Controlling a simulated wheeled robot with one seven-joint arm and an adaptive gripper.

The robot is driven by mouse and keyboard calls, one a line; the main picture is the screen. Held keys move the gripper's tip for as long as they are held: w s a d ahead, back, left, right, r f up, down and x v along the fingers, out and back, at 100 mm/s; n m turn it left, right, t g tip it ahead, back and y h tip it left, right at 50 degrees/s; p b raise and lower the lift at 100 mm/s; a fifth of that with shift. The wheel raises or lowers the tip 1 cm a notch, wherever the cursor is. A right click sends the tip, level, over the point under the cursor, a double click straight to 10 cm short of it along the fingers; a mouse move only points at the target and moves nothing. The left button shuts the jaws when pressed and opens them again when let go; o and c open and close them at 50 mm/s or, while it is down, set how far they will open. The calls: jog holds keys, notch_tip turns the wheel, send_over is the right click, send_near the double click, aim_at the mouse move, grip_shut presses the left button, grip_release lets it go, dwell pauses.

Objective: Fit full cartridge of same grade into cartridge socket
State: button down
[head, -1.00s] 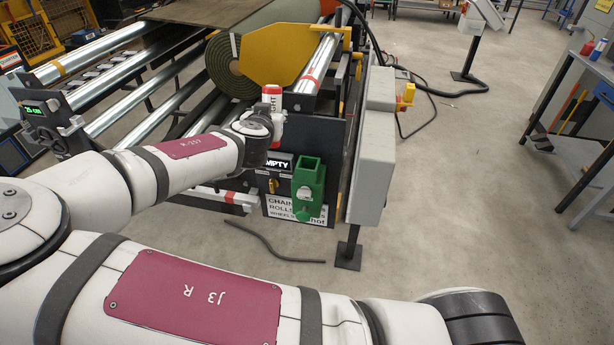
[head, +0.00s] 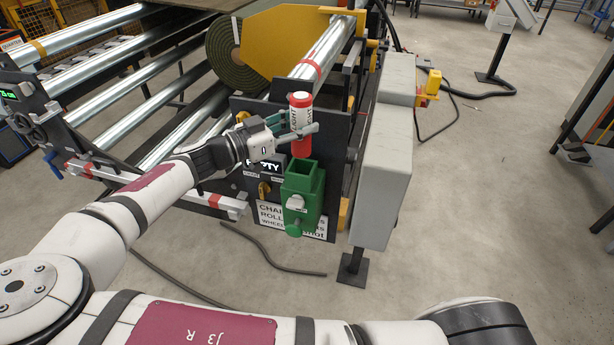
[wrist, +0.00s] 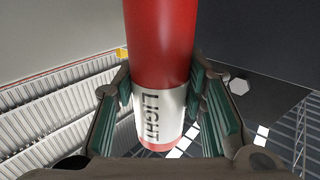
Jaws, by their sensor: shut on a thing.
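My gripper (head: 290,128) is shut on a red cartridge (head: 301,148) with a white band. In the wrist view the cartridge (wrist: 160,45) sits between the green finger pads, and its band reads "LIGHT". In the head view it stands about upright, just above the green cartridge socket (head: 303,190) and apart from it as far as I can tell. The socket is a square, open-topped green holder with a knob low on its front, fixed to the dark machine plate. A small display (head: 264,167) left of the socket reads "EMPTY", partly covered by my gripper.
A white sign (head: 275,217) is on the plate behind and below the socket. A grey box (head: 385,165) stands right of it. A yellow guard (head: 285,48) and metal rollers (head: 325,50) lie behind. A dark cable (head: 270,258) lies on the floor. Open floor is at right.

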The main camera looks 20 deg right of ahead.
aim_at(300, 158)
notch_tip(300, 158, down, 10)
jog(key=b, duration=0.5)
jog(key=shift+r, duration=0.15)
jog(key=c, duration=1)
grip_release()
jog(key=v, duration=1.2)
jog(key=shift+b, duration=0.4)
jog(key=shift+a, duration=0.1)
